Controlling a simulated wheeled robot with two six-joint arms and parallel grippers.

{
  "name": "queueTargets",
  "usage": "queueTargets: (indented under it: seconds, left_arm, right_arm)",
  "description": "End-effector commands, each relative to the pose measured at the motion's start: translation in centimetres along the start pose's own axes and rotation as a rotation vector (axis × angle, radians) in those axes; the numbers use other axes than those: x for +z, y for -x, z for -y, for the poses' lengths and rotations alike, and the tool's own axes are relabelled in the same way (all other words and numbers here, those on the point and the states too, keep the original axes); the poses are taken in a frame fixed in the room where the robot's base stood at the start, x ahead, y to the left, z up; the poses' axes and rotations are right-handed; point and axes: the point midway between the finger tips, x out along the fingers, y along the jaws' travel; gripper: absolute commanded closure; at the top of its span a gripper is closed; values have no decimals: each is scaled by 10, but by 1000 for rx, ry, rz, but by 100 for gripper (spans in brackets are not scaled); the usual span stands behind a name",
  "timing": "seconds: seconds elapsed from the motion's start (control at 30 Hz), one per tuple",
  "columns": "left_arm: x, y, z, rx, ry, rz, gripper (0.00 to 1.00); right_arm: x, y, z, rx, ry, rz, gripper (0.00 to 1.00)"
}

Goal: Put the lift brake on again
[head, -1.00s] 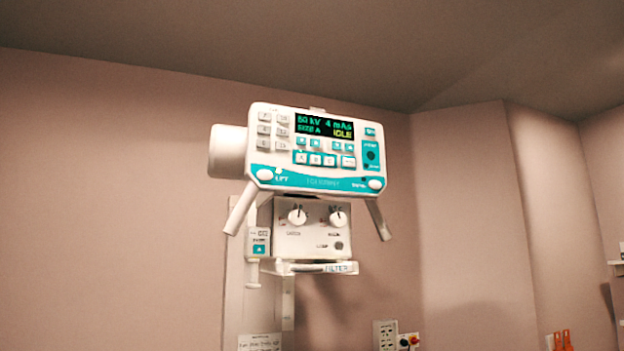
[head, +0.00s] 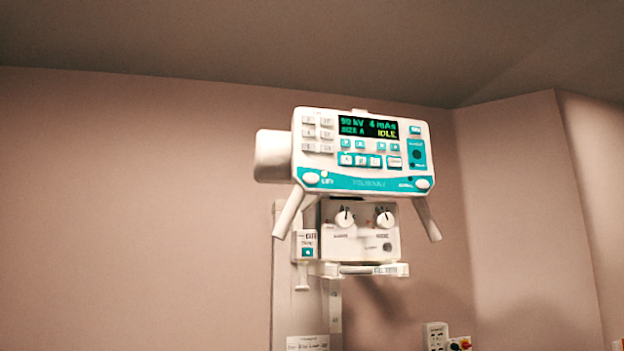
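The X-ray tube head's control panel (head: 362,152) hangs on the wall column, with a display (head: 367,127) that reads about 50 kV, 4 mAs, SIZE A and IDLE. An oval white button labelled LIFT (head: 311,179) is at the panel's lower left, with a small pale light beside it. A matching white button (head: 422,183) is at the lower right; its label is too small to read surely. Two handles slant down, a left one (head: 289,212) and a right one (head: 427,219). Neither of my grippers is in view.
Below the panel is a collimator box (head: 360,232) with two knobs and a filter slot (head: 370,270). The vertical column (head: 285,318) runs down the wall. A wall socket (head: 436,335) and a red and yellow switch (head: 460,343) are at the bottom. The wall to the left is bare.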

Motion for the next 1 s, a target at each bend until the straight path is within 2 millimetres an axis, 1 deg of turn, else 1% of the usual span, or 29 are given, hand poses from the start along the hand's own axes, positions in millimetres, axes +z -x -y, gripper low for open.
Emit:
queueTargets:
  seconds: [0.03,0.1,1.0]
  left_arm:
    - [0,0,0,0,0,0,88]
    - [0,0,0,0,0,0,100]
    - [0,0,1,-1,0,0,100]
  right_arm:
    - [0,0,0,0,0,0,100]
    - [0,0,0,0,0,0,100]
    - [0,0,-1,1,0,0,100]
